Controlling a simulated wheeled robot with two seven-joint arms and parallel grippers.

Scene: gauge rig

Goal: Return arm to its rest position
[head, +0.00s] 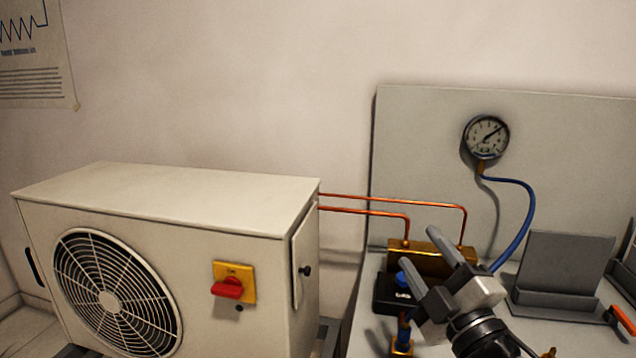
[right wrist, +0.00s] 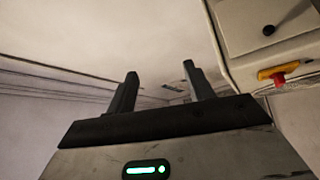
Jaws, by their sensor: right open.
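My right gripper (head: 428,262) is in the lower right of the head view, in front of the brass manifold block (head: 420,261) and partly covering it. Its two grey fingers are apart with nothing between them. The right wrist view also shows the open, empty fingers (right wrist: 162,88), with pale wall behind them. My left gripper is not in view.
A beige fan unit (head: 165,265) with a red switch (head: 228,288) stands at left. Copper pipes (head: 385,204) run to the manifold. A gauge (head: 486,136) with a blue hose (head: 531,210) hangs on the grey panel (head: 420,140). A dark stand (head: 562,265) is at right.

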